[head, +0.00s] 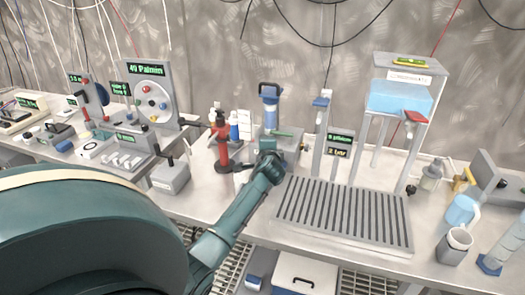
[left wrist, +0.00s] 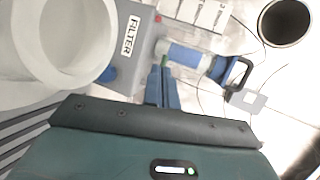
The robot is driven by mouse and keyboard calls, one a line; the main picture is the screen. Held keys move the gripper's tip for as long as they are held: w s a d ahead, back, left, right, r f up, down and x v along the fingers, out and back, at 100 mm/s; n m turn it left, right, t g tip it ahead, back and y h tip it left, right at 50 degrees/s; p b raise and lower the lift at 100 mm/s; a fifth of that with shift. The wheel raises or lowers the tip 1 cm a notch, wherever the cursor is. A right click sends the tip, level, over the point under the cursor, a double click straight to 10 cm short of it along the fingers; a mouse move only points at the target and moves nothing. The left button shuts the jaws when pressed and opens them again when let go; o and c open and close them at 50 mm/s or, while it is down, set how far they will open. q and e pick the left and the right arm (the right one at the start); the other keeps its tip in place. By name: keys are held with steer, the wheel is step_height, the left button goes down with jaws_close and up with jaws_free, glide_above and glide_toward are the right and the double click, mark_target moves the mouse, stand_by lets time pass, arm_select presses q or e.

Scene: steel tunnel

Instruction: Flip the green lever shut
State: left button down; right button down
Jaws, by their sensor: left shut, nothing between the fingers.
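The green lever (head: 283,135) shows as a short, thin green bar on the grey filter box (head: 291,144), below the blue-capped filter cylinder (head: 269,101). My left gripper (head: 268,147) reaches in from the lower left and is right in front of the box, close to the lever. In the left wrist view my left gripper (left wrist: 163,78) is shut and empty. A small green piece of the lever (left wrist: 166,60) shows just past its fingertips. I cannot tell whether they touch. Most of the lever is hidden there. The box (left wrist: 128,45) carries a FILTER label.
A red stand (head: 221,145) is close on the left of my gripper. A slatted drip tray (head: 343,212) lies to the right, with a blue-topped post (head: 319,125) behind it. A tank rig with a red lever (head: 415,117) stands farther right.

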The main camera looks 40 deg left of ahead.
arm_select(q)
steer(key=s, duration=0.1)
steer(key=s+d+r, duration=0.1)
steer(key=s, duration=0.1)
steer(key=shift+s+d+r, duration=0.15)
steer(key=shift+s+d, duration=0.15)
steer(key=shift+d, duration=0.05)
stand_by(0.4)
